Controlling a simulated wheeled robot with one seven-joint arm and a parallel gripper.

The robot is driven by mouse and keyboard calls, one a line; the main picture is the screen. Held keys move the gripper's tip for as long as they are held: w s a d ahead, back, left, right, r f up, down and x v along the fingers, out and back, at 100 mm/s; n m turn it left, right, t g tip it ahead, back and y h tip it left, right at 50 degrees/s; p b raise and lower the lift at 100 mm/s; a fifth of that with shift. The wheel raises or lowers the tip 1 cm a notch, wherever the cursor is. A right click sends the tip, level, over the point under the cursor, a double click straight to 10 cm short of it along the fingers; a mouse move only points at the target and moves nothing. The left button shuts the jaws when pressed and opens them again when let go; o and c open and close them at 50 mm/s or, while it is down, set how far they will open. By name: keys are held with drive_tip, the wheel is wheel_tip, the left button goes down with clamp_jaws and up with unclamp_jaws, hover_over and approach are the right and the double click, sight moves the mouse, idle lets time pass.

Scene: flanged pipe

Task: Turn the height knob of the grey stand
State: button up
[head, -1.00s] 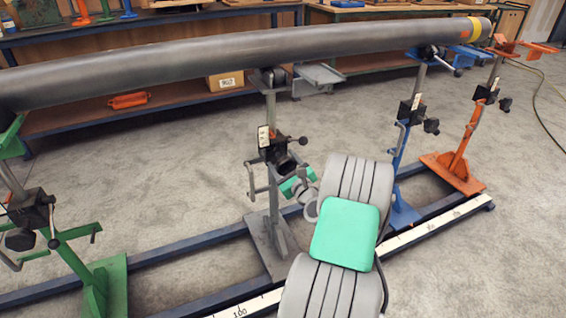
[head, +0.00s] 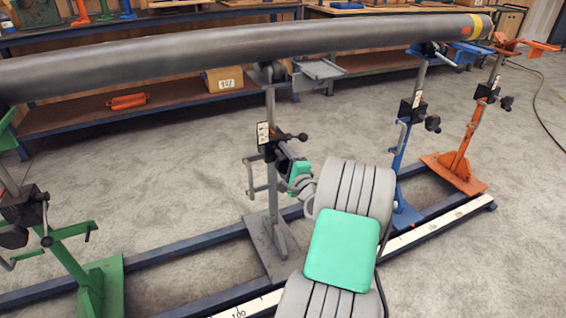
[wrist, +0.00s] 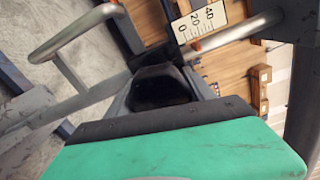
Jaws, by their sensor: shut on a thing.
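The grey stand (head: 270,195) stands upright on the floor rail, under the long dark pipe (head: 220,55). A scale plate with numbers on the stand shows in the wrist view (wrist: 199,22). The black height knob (wrist: 162,88) is at the stand's collar, in the middle of the wrist view. In the head view my gripper (head: 285,153) reaches the collar from the lower right and covers most of the knob. In the wrist view its grey fingers lie on both sides of the knob, shut on it. The fingertips' far ends are hard to make out.
A bent grey crank handle (wrist: 75,35) sticks out beside the collar. A lever with a dark ball (head: 303,137) is just above my gripper. Green (head: 100,285), blue (head: 402,170) and orange (head: 462,150) stands share the rail. Open concrete floor lies behind.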

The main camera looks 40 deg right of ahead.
drive_tip(key=n+b, duration=0.2)
drive_tip(key=n, duration=0.2)
drive_tip(key=shift+f, duration=0.1)
drive_tip(key=shift+n+b, duration=0.8)
drive_tip(key=shift+n, duration=0.5)
drive_tip(key=o, duration=1.4)
drive_tip(key=shift+c, duration=0.2)
drive_tip(key=p+v, duration=0.1)
drive_tip(key=v, duration=0.7)
drive_tip(key=shift+p, duration=0.4)
